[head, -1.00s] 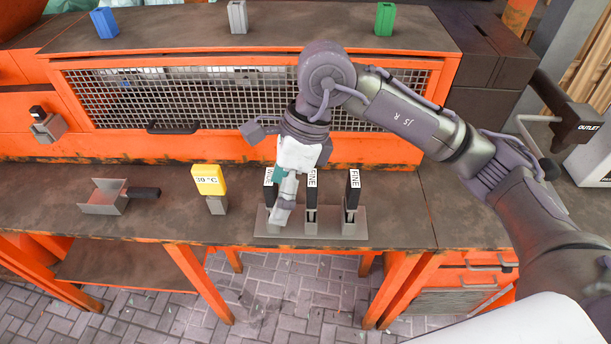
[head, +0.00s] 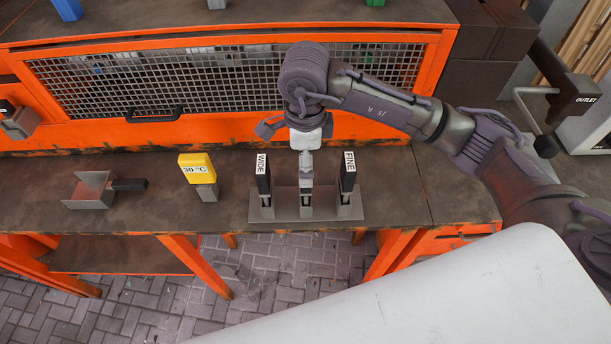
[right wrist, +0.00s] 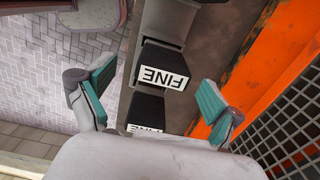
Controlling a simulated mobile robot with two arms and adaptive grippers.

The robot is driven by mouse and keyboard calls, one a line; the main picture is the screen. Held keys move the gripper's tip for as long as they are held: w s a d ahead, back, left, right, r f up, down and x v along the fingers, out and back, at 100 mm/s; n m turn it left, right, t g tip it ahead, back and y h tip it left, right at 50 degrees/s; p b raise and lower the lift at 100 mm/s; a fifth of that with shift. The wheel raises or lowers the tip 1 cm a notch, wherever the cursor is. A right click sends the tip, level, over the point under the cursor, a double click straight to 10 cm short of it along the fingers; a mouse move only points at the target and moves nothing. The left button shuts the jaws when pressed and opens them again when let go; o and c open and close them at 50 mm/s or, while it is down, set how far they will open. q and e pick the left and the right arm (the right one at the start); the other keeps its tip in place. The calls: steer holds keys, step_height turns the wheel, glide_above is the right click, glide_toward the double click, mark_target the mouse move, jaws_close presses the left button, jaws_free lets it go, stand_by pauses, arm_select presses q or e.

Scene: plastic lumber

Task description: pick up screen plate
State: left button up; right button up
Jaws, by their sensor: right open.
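The screen plates stand upright in a grey metal rack on the workbench. A black-topped plate labelled WIDE (head: 263,175) is at the rack's left end and one labelled FINE (head: 349,170) at its right end. The middle plate is largely hidden behind my right gripper (head: 305,165), which points down over it. In the right wrist view, my right gripper (right wrist: 154,88) is open, its teal-padded fingers to either side of a black FINE handle (right wrist: 163,78). A second FINE handle (right wrist: 146,115) shows below it. My left gripper is not in view.
A yellow 30 °C block (head: 197,168) and a metal scoop (head: 92,190) stand left on the workbench (head: 225,218). An orange-framed mesh guard (head: 220,80) rises behind. A lever marked OUTLET (head: 575,100) is at right. The bench's front edge is close to the rack.

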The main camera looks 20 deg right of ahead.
step_height(320, 180, down, 4)
steer(key=shift+w+d+r+p, duration=0.1)
steer(key=shift+w+r+p, duration=0.1)
steer(key=shift+p, duration=0.65)
steer(key=shift+f, duration=0.4)
steer(key=c, duration=0.6)
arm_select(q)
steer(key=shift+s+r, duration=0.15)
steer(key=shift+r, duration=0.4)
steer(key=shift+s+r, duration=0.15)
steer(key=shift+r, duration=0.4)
arm_select(e)
steer(key=c, duration=0.8)
